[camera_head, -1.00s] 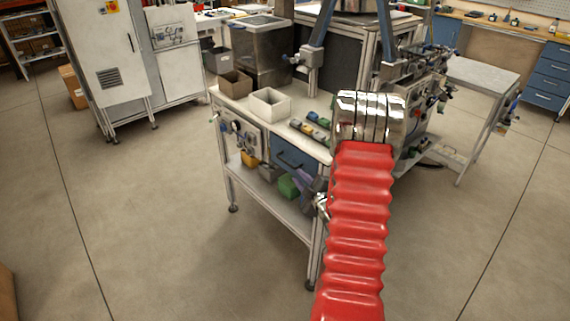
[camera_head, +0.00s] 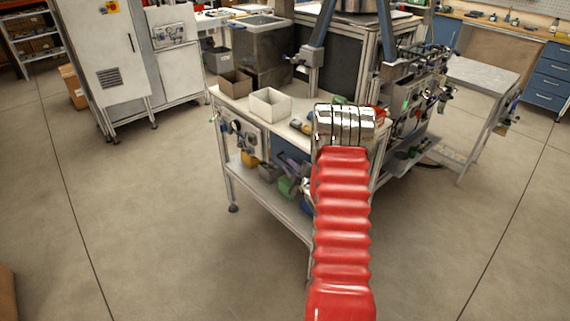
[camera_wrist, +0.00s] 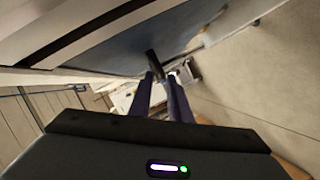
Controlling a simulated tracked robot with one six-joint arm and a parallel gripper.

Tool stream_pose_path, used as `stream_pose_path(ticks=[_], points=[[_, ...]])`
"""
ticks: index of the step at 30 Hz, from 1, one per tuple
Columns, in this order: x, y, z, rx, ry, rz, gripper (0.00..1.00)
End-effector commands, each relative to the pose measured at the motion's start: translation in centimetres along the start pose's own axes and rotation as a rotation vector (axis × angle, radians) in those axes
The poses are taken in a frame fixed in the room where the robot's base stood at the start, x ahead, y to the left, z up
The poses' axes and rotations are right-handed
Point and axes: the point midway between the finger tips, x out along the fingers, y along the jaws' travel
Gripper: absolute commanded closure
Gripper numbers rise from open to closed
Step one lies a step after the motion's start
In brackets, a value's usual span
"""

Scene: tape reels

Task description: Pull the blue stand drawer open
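The blue drawer front (camera_head: 283,147) is set in the stand below its worktop, partly hidden by my arm and gripper in the head view. It fills the upper middle of the wrist view as a blue-grey panel (camera_wrist: 120,52). Its dark bar handle (camera_wrist: 153,64) stands out from the panel at my fingertips. My gripper (camera_wrist: 161,76) has its two purple fingers apart, with the handle's near end at or between the tips. I cannot tell whether they touch it. In the head view the purple fingers (camera_head: 293,166) are close in front of the drawer.
The stand's worktop holds a white open box (camera_head: 270,104) and a brown box (camera_head: 236,84). Its lower shelf (camera_head: 270,197) holds coloured bins. A small table (camera_head: 482,75) stands to the right. The floor in front of the stand is clear.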

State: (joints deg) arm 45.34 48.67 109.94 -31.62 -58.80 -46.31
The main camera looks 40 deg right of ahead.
Motion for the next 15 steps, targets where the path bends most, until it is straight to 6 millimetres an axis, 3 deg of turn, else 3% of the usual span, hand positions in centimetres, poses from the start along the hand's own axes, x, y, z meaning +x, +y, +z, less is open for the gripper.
stream_pose_path(ticks=[7,15], points=[[3.2,0.0,-0.1,-0.002,0.002,0.000,0.83],[4.2,0.0,0.0,0.000,0.000,0.000,0.83]])
